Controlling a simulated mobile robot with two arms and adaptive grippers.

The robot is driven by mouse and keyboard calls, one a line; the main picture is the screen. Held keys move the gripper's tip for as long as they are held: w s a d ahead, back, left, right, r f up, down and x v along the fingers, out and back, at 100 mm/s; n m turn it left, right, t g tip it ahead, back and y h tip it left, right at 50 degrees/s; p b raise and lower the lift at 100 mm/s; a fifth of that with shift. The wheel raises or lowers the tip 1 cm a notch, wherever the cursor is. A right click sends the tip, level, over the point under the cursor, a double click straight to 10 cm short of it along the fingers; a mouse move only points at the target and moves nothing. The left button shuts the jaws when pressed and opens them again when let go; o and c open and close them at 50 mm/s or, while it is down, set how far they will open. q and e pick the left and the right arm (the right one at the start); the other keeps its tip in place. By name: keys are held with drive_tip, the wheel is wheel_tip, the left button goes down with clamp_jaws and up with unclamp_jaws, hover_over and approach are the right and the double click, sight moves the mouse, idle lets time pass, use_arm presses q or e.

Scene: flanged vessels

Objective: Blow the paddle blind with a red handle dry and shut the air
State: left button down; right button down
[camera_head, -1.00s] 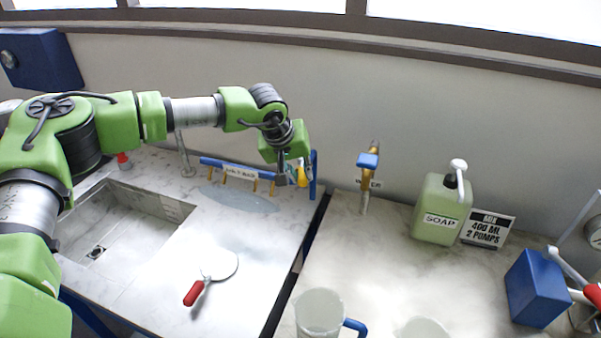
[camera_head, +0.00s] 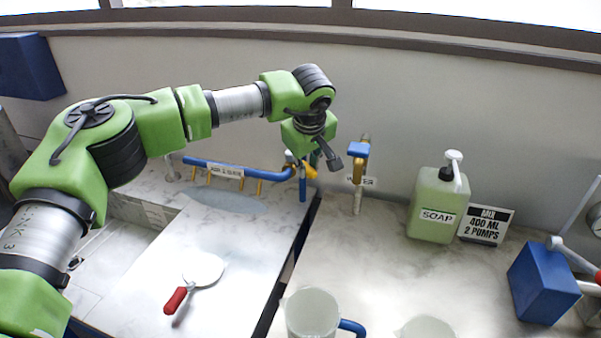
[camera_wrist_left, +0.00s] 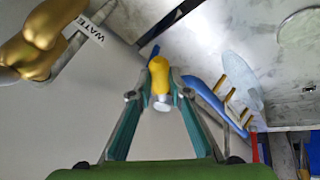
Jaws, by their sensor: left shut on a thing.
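The paddle blind (camera_head: 205,269) is a pale disc with a red handle (camera_head: 175,300). It lies on the white marble counter right of the sink, with no gripper near it. A blue air pipe (camera_head: 212,167) with several brass nozzles runs along the back of the counter. At its right end is a yellow handle (camera_head: 309,170), also seen in the left wrist view (camera_wrist_left: 159,73). My left gripper (camera_head: 318,162) is shut on this yellow handle, its fingers on either side. Whether air flows cannot be seen. My right gripper is not in view.
A brass water tap with a blue top (camera_head: 358,150) stands close right of my left gripper. Further right are a green soap bottle (camera_head: 432,215), a sign (camera_head: 486,225) and a blue box (camera_head: 541,285). A clear jug (camera_head: 312,313) stands in front.

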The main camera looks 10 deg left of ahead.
use_arm(q)
drive_tip(key=shift+w+d+n, duration=0.3)
drive_tip(key=shift+n, duration=0.2)
drive_tip(key=shift+y, duration=0.3)
drive_tip(key=c, duration=1.9)
unclamp_jaws()
drive_tip(key=v, duration=1.2)
drive_tip(key=shift+w, duration=0.15)
